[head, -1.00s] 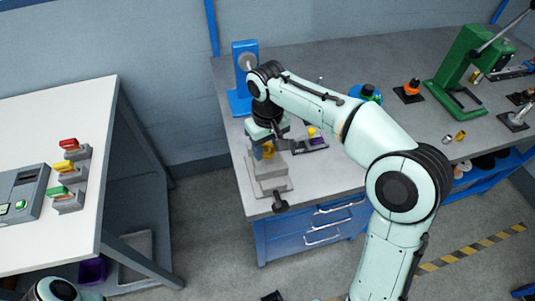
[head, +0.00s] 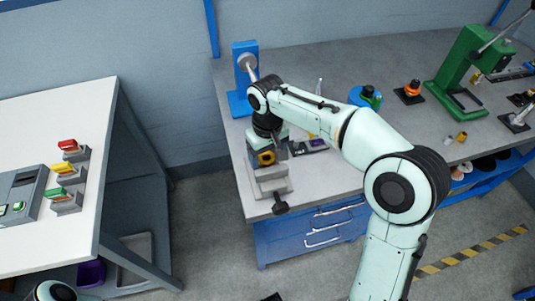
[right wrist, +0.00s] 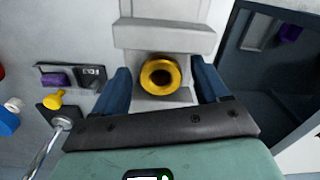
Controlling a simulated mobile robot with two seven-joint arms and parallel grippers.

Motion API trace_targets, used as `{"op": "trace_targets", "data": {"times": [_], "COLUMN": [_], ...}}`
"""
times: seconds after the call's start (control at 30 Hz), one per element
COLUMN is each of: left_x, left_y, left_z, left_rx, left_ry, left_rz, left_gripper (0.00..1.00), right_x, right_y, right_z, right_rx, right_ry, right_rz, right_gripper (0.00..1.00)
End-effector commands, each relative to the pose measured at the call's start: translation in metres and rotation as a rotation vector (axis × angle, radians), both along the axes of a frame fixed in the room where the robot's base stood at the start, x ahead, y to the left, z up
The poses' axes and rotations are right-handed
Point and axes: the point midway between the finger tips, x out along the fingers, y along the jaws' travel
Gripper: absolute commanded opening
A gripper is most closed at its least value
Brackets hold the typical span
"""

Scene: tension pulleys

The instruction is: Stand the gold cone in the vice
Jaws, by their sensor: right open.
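The gold cone (right wrist: 160,90) shows in the right wrist view as a gold ring with a dark hole, seen end-on. It also shows in the head view (head: 266,158), at the grey vice (head: 270,186). The vice (right wrist: 165,36) lies behind and around the cone in the wrist view; whether its jaws touch the cone I cannot tell. My right gripper (right wrist: 161,85) is open, its two blue fingers on either side of the cone with gaps between. In the head view my right gripper (head: 268,143) is over the vice, partly hiding it. My left gripper is out of view.
A blue stand (head: 242,80) is behind the vice. A dark tray with a purple piece (head: 315,144) lies to its right. A green press (head: 468,70) stands at the right. A white table (head: 60,120) is at the left, across a floor gap.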

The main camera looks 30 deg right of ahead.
Motion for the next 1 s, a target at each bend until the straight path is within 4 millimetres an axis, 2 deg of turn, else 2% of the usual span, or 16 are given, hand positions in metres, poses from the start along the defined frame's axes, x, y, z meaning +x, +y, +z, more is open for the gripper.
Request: {"op": "trace_targets", "data": {"times": [0.17, 0.4, 0.6, 0.8, 1.0], "left_x": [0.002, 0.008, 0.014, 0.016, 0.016], "left_y": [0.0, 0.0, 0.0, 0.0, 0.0], "left_z": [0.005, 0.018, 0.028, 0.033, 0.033], "left_rx": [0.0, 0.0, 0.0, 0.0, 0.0], "left_ry": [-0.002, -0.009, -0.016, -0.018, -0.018], "left_rz": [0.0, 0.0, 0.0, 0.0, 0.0], "left_gripper": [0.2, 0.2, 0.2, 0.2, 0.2], "right_x": [0.001, 0.001, 0.001, 0.0, 0.0], "right_y": [0.0, 0.0, 0.001, 0.0, 0.0], "right_z": [0.017, 0.07, 0.107, 0.123, 0.124], "right_rx": [0.0, 0.001, 0.001, 0.0, 0.0], "right_ry": [-0.005, -0.008, -0.005, -0.002, 0.0], "right_rz": [0.0, 0.0, 0.001, 0.0, 0.0], "right_gripper": [0.74, 0.74, 0.74, 0.74, 0.74]}}
